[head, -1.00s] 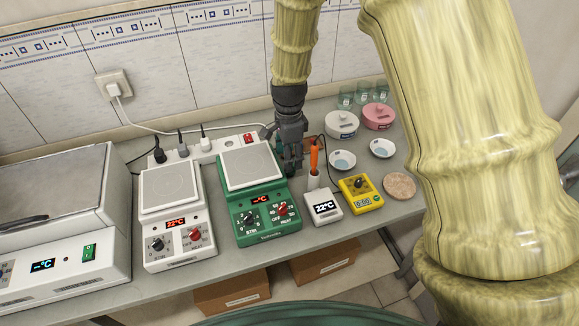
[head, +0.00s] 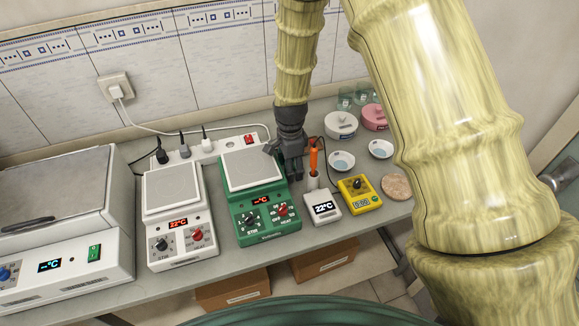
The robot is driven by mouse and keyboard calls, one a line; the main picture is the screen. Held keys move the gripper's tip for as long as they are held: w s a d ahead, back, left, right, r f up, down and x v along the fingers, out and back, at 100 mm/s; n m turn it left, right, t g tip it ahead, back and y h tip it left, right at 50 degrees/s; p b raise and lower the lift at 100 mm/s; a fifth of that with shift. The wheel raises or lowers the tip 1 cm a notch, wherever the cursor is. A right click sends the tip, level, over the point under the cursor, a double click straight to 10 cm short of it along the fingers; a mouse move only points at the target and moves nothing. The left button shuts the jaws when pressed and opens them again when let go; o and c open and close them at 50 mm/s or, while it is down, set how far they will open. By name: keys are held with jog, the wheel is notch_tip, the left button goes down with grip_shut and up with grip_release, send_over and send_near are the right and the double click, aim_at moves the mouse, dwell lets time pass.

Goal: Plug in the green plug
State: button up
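The white power strip (head: 228,147) lies along the back of the bench. A black plug (head: 161,156), a grey plug (head: 184,150) and a white plug (head: 206,145) stand in its left part. A red switch (head: 249,139) is at its right end. I cannot make out a green plug; the area behind and under my gripper is hidden. My gripper (head: 288,172) points down at the right edge of the green hotplate stirrer (head: 261,214), left of the orange-handled probe. Its fingers are dark and small here, so I cannot tell whether they are open or hold anything.
A white stirrer (head: 178,215) stands left of the green one. The orange probe (head: 314,158), white thermometer box (head: 322,206) and yellow meter (head: 360,194) stand close at the right. Dishes (head: 341,160) and lidded pots (head: 341,125) are behind them. A wall socket (head: 114,86) feeds the strip.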

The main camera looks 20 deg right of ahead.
jog(key=shift+f, duration=0.1)
dwell(0.3)
jog(key=c, duration=1.1)
jog(key=shift+o, duration=0.2)
jog(key=shift+r+b, duration=1.35)
jog(key=shift+r, duration=3.65)
